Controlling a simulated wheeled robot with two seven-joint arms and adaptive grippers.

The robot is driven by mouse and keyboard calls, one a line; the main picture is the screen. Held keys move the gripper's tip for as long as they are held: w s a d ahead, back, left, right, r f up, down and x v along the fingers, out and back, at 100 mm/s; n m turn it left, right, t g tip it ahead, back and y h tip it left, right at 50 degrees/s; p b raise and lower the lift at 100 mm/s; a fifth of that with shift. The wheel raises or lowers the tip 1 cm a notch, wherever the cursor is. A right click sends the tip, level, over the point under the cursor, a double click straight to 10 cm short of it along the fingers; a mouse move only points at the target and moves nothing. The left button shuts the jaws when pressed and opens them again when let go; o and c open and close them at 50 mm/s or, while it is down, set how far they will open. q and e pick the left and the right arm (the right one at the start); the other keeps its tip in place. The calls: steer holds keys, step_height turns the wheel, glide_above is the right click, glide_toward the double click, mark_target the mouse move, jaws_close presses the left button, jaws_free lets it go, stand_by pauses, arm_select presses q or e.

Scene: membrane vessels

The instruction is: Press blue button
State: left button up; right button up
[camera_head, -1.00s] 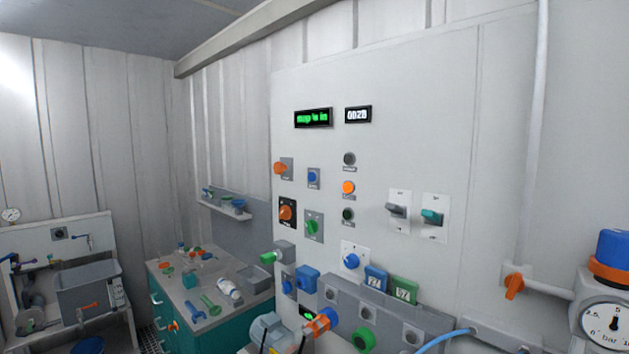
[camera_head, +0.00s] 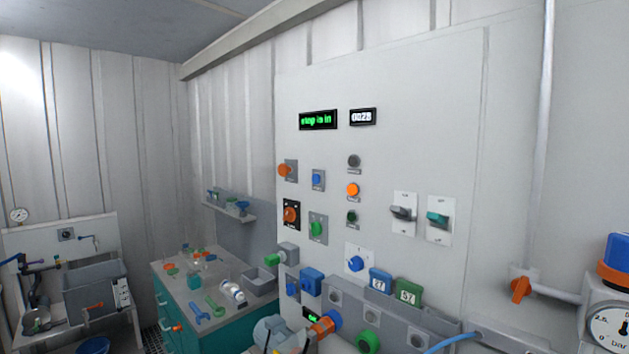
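A small blue button (camera_head: 317,180) sits on a grey plate on the white wall panel (camera_head: 400,130), below the green-lit display. A larger blue knob (camera_head: 355,264) is on a white plate lower on the same panel. An orange button (camera_head: 352,189) and an orange knob (camera_head: 285,170) are to either side of the blue button. A green knob (camera_head: 316,228) is below it. Neither of my grippers shows in the head view, and nothing is seen touching the blue button.
Two displays, one green-lit (camera_head: 318,119) and one white-digit (camera_head: 362,116), are above the buttons. Grey and green switches (camera_head: 438,219) are at the right. A teal bench (camera_head: 222,335) with tools stands at the lower left. Pipes and a gauge (camera_head: 608,330) are at the right edge.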

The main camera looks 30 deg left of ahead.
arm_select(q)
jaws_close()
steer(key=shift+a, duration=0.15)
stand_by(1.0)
